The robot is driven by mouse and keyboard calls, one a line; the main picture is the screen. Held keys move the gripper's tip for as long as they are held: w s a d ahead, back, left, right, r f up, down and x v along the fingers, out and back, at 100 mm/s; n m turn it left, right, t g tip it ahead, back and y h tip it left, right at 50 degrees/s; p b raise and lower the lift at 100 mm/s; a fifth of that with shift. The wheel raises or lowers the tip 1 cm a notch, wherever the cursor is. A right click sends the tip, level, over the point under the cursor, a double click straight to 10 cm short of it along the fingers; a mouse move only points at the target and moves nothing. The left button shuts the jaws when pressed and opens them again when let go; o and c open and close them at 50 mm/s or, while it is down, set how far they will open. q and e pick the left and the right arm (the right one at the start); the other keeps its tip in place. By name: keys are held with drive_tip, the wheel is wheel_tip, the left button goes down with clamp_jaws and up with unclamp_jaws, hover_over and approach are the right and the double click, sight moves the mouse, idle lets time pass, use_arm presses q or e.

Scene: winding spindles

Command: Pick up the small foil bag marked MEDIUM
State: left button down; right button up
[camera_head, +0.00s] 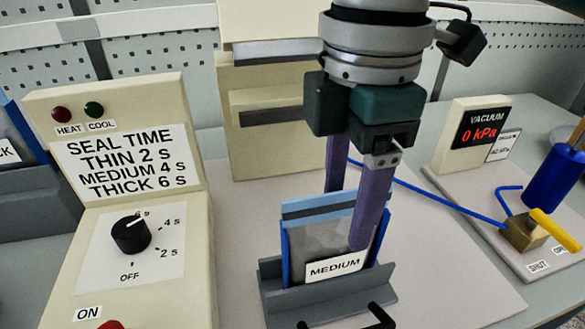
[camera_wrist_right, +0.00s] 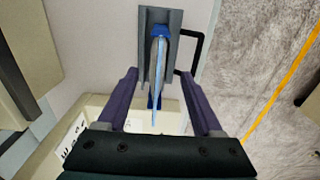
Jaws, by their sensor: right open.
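The small foil bag marked MEDIUM (camera_head: 318,240) stands upright in a grey slotted holder (camera_head: 335,295) in the head view. It is grey with blue edges and a white label. My right gripper (camera_head: 352,215) comes down from above with its purple fingers open, one in front of the bag and the other partly hidden behind it. In the right wrist view the bag shows edge-on as a thin blue strip (camera_wrist_right: 157,75) between the open fingers (camera_wrist_right: 158,72), with a gap on each side. My left gripper is out of view.
A sealer control box (camera_head: 130,190) with a dial stands at the left, beside another grey holder (camera_head: 40,205) at the edge. A vacuum gauge (camera_head: 478,135) and a valve with a yellow lever (camera_head: 555,230) are at the right. A black handle (camera_head: 355,318) sits before the bag's holder.

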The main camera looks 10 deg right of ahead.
sight(348, 212)
drive_tip(key=f, duration=0.4)
drive_tip(key=shift+w+d, duration=0.15)
drive_tip(key=shift+d, duration=0.1)
drive_tip(key=shift+r, duration=0.1)
clamp_jaws()
idle(1.0)
